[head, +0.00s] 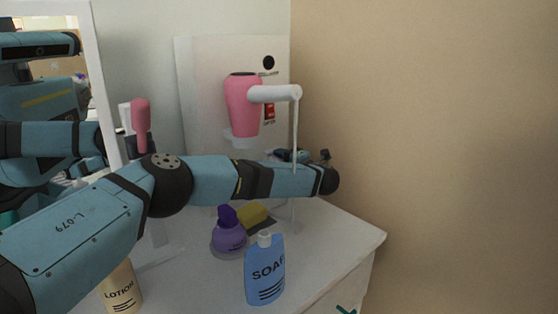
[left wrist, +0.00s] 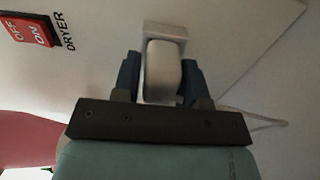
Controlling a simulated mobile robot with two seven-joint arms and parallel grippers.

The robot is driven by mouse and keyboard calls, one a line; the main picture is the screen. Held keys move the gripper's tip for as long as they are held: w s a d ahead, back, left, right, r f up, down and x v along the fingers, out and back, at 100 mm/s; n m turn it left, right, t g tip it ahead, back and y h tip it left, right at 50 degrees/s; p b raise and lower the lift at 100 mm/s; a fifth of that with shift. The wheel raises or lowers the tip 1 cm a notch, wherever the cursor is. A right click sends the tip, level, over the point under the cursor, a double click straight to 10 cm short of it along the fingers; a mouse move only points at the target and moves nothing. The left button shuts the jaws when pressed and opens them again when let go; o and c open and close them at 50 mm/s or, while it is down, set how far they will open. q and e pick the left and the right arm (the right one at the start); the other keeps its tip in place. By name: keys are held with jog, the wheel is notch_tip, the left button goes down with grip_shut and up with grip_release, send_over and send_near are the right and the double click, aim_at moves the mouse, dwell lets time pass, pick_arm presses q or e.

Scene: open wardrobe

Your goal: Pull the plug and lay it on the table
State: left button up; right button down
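The white plug (left wrist: 163,68) sits at a white socket (left wrist: 165,32) on a pale wall panel, seen in the left wrist view. The fingers of my left gripper (left wrist: 162,82) stand on both sides of it and look closed against its sides. In the head view my left forearm crosses in front, and the plug and socket are hidden behind it. The white table top (head: 340,232) is below my arm. My right gripper is not in view.
A blue soap bottle (head: 265,272), a purple bottle (head: 229,236), a yellow sponge (head: 252,215) and a lotion bottle (head: 122,290) stand on the table. A pink dryer (head: 242,108) hangs above. The table's right side has bare room.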

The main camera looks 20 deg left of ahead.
pick_arm(q)
grip_shut()
jog(key=shift+c, duration=1.9)
grip_release()
jog(key=shift+c, duration=1.1)
jog(key=shift+p+v, duration=0.3)
jog(key=shift+v, duration=1.05)
jog(key=shift+p+v, duration=0.35)
jog(key=shift+v, duration=1.5)
